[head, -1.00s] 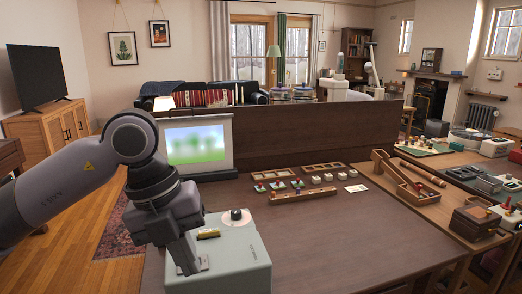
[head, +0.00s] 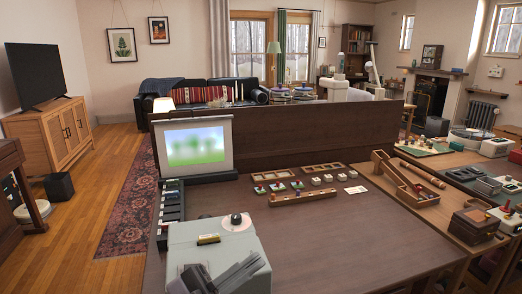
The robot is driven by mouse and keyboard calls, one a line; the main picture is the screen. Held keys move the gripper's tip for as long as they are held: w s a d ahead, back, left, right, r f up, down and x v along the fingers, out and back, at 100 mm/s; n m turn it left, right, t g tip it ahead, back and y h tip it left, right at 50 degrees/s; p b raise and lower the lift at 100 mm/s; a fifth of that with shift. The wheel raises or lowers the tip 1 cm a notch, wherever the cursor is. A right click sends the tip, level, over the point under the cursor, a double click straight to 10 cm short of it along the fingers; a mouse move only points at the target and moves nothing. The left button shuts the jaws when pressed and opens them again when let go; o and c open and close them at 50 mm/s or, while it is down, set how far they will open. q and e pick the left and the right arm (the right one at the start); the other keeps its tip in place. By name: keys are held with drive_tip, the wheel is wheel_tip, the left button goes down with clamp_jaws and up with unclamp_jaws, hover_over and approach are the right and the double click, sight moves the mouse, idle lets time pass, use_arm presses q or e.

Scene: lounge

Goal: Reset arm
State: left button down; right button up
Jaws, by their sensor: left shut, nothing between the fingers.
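My left gripper (head: 226,276) shows at the bottom edge of the head view, over the front of a pale grey box (head: 186,240) on the dark table. Its fingers are shut with nothing between them. Most of the left arm is out of the picture. The grey box has a dark knob on a white disc (head: 237,221) and a small brass-coloured plate on top. Whether the gripper touches the box cannot be told. My right gripper is not in view.
A screen (head: 195,147) stands behind the box, with a strip of black and white keys (head: 171,207) at the left table edge. Small wooden trays (head: 302,197) lie mid-table. The table's front right (head: 350,240) is clear. A wooden ramp (head: 405,183) stands at right.

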use_arm(q)
drive_tip(key=w+a+f+n+t+y+p, duration=0.1)
drive_tip(key=a+f+n+t+y, duration=0.35)
drive_tip(key=f+n+y, duration=0.3)
drive_tip(key=w+a+f+n+t+y, duration=0.1)
drive_tip(key=a+f+n+t+y, duration=0.35)
drive_tip(key=f+n+y, duration=0.3)
drive_tip(key=s+a+f+n+g+y, duration=0.2)
drive_tip(key=s+a+f+g, duration=0.1)
drive_tip(key=s+f, duration=0.4)
drive_tip(key=s+a+f+n+g+y, duration=0.2)
drive_tip(key=s+a+f, duration=0.4)
drive_tip(key=f, duration=0.5)
drive_tip(key=s+g+y, duration=0.1)
drive_tip(key=g, duration=0.1)
drive_tip(key=shift+s+f+g+p, duration=0.2)
drive_tip(key=shift+s+g+p, duration=0.1)
drive_tip(key=shift+p, duration=0.1)
